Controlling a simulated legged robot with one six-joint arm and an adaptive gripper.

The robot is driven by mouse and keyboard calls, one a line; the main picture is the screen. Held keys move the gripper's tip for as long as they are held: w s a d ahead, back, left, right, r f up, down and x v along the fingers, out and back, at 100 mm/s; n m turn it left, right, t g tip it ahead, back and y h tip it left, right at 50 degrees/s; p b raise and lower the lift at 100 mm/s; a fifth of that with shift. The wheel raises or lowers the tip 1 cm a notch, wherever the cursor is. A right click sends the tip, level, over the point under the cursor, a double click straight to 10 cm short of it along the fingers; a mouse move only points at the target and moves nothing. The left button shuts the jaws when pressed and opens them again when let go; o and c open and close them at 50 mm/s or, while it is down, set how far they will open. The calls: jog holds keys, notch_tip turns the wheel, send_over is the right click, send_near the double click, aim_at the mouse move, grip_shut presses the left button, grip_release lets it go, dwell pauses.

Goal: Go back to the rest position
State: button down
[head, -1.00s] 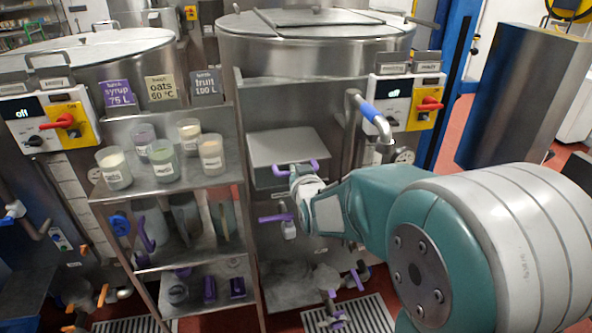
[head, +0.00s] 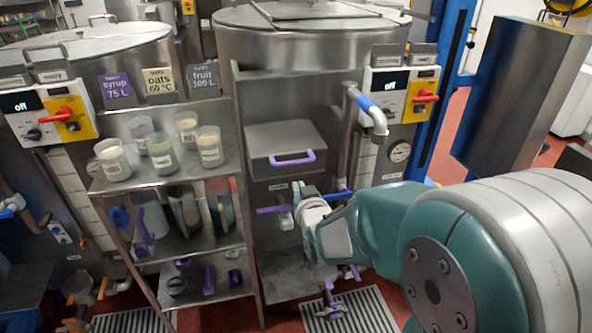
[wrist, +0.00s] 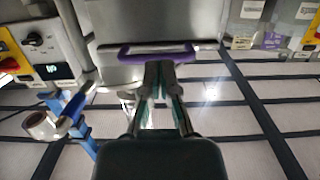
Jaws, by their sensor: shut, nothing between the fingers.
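My gripper (head: 300,192) is shut and empty at the end of my arm, in front of the middle machine. In the head view it is just below a grey metal box (head: 284,137) with a purple handle (head: 292,160), apart from the handle. In the wrist view the shut fingers (wrist: 160,72) point toward the purple handle (wrist: 157,50), which shows just beyond them. The fingertips are small and partly blended with the wrist in the head view.
A steel rack (head: 170,187) with several filled cups stands to the left. A pipe with a blue grip (head: 363,103) and a control box with a red switch (head: 425,96) are to the right. A purple-handled valve (head: 272,209) is close to my gripper's left. A floor grate (head: 350,312) lies below.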

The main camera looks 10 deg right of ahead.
jog(key=s+r+g, duration=0.1)
jog(key=s+g, duration=0.4)
jog(key=s, duration=0.8)
jog(key=s+r+g, duration=0.2)
jog(key=s+g, duration=0.3)
jog(key=s, duration=0.8)
jog(key=shift+s+r, duration=0.2)
jog(key=shift+r, duration=0.05)
